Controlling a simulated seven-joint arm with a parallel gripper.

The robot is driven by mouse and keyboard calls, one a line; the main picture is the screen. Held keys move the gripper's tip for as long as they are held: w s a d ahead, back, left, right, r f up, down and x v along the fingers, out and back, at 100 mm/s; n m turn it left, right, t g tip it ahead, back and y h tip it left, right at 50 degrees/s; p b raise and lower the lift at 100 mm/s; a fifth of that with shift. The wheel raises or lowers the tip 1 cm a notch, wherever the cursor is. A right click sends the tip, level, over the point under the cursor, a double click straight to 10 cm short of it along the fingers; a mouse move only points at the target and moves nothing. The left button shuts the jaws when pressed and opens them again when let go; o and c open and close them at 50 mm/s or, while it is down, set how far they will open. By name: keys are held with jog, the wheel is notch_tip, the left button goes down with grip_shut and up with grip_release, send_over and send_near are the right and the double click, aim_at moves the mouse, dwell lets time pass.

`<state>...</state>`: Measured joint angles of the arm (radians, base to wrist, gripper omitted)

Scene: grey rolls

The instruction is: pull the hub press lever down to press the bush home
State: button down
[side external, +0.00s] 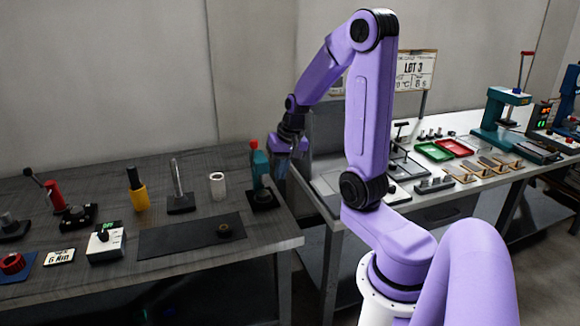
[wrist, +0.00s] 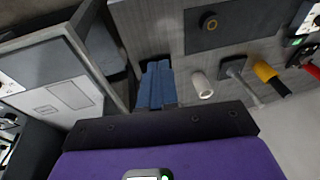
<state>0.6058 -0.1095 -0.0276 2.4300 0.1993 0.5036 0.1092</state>
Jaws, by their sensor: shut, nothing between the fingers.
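A small teal press (side external: 261,164) with a red-topped part (side external: 254,145) stands on a black base near the right end of the left bench. I cannot tell for sure whether it is the hub press. My gripper (side external: 281,172) points down just right of it, and I cannot tell whether they touch. In the wrist view my gripper's two blue fingers (wrist: 158,65) are together with nothing between them. The press is not clearly visible there. A brass-coloured ring (side external: 224,231), perhaps the bush, lies on a dark mat (side external: 175,238); it also shows in the wrist view (wrist: 209,22).
A white roll (side external: 217,186), metal rod (side external: 178,184) and yellow-black tool (side external: 138,190) stand left of the press. A red lever device (side external: 54,194) is farther left. The right bench carries red (side external: 456,147) and green trays (side external: 433,152) and a larger teal press (side external: 500,115).

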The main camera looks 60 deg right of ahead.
jog(key=s+a+r, duration=0.3)
jog(key=s, duration=0.1)
jog(key=shift+s+r, duration=0.15)
dwell(0.5)
jog(key=s+a+n+g+y, duration=0.1)
jog(key=s+a+n+g, duration=0.1)
jog(key=a+n, duration=0.95)
jog(key=s+a+n, duration=0.9)
jog(key=s+n, duration=0.1)
jog(key=s, duration=0.2)
jog(key=shift+s+a+g, duration=0.25)
jog(key=shift+s+g, duration=0.15)
